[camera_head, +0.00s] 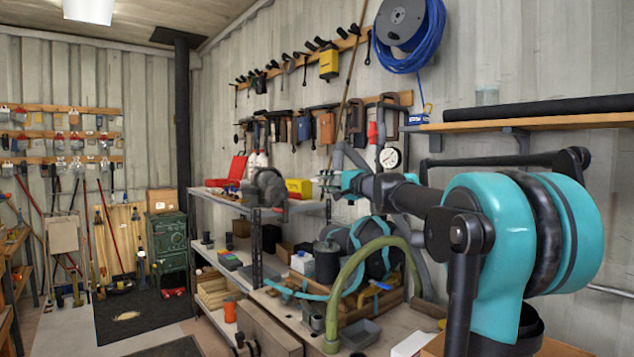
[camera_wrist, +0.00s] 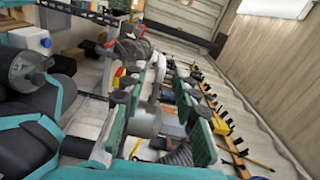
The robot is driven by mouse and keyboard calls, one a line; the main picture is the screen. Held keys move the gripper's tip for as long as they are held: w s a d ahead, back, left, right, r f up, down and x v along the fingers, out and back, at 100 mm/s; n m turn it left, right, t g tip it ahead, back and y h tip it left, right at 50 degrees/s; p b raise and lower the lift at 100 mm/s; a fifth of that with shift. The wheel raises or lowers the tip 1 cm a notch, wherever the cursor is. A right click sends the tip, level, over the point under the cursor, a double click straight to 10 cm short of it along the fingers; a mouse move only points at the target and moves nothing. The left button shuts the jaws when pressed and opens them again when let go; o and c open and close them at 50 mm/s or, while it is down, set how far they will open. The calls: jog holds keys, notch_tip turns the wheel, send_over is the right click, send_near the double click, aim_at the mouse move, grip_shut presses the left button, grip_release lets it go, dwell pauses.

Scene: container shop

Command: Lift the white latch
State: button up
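I cannot pick out a white latch for certain in either view. In the head view my gripper (camera_head: 328,184) is small and sits at the end of my arm, in front of the back wall near the shelf's right end. In the wrist view its two green fingers (camera_wrist: 158,88) stand apart, and I see nothing held between them. A pale grey cylinder shows between the fingers farther down, but I cannot tell what it is.
A workbench (camera_head: 382,343) stands below my arm, with a green hose (camera_head: 343,272) arching over it. A metal shelf (camera_head: 262,212) holds boxes and tools. A wooden wall shelf (camera_head: 530,122) is at right. The floor mat (camera_head: 140,312) at left is mostly clear.

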aim_at(321, 180)
jog(key=shift+x, duration=2.05)
jog(key=shift+c, duration=0.2)
grip_shut()
